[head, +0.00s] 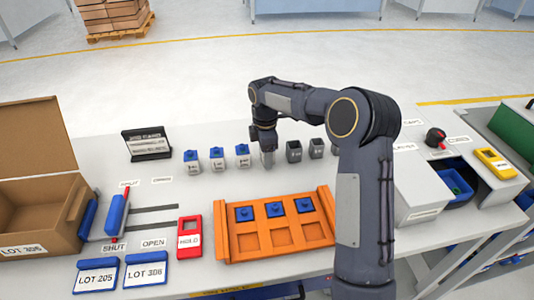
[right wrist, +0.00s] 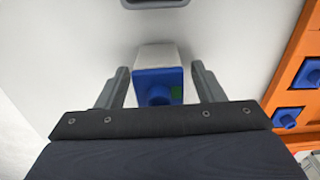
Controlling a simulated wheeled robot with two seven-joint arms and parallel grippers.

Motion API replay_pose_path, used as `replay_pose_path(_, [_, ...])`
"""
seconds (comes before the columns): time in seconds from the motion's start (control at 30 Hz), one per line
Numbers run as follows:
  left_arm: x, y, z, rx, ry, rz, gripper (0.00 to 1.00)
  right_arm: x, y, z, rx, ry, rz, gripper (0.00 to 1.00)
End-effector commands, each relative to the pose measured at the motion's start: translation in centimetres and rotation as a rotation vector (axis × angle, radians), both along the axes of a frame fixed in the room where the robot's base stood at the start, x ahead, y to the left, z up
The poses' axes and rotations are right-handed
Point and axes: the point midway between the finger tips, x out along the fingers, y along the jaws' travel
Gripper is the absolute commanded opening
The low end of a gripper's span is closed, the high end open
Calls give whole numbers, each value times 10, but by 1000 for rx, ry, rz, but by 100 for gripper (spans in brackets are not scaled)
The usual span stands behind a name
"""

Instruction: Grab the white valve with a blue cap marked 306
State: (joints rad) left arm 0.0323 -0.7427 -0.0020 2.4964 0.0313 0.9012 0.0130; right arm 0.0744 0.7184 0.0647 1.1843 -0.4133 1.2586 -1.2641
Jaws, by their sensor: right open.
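Three white valves with blue caps stand in a row on the table in the head view: a left one (head: 191,162), a middle one (head: 217,160) and a right one (head: 243,157). Their number marks are too small to read. My right gripper (head: 267,157) points down just right of this row. In the right wrist view, the open right gripper (right wrist: 160,88) has its fingers on either side of a white valve with a blue cap (right wrist: 152,88), which shows a small green patch. Its number is not visible, and I see no firm grip. My left gripper is out of view.
Grey blocks (head: 293,151) stand right of the gripper. An orange tray (head: 235,245) with several blue-capped pieces lies in front. A cardboard box (head: 35,195) is at left, a black sign (head: 147,144) behind, and a pale box (head: 424,190) at right.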

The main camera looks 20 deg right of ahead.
Motion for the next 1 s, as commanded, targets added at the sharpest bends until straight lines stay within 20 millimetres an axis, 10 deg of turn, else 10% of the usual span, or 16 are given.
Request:
replay_pose_path(0.27, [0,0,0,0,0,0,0,0,0,-5,0,-1,-1,62])
replay_pose_path(0.67, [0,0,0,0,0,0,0,0,0,-4,1,-2,-1,12])
replay_pose_path(1.0, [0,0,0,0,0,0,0,1,0,0,0,-3,-1,12])
